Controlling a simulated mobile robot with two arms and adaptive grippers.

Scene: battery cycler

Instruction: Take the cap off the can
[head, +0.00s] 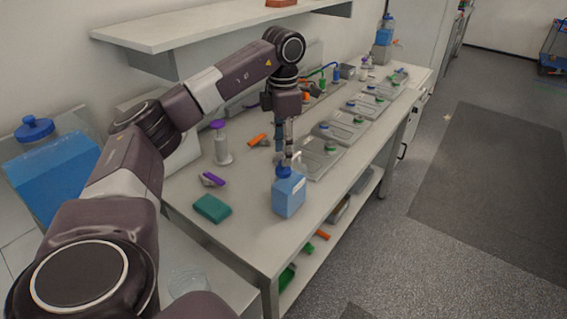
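A blue can (289,196) with a pale label stands upright on the bench (247,232), near its front edge. Its darker blue cap (283,171) sits on top, and a light handle shows beside it. My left gripper (287,160) points straight down over the can, with its fingertips at the cap. The fingers look narrow and close together, but I cannot tell whether they grip the cap or only stand beside or behind it. My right gripper is not in view.
A green block (212,208) and a purple-handled tool (213,180) lie left of the can. A purple-topped bottle (221,145) stands behind. Grey trays (318,161) line the bench to the right. A shelf (200,28) overhangs the back.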

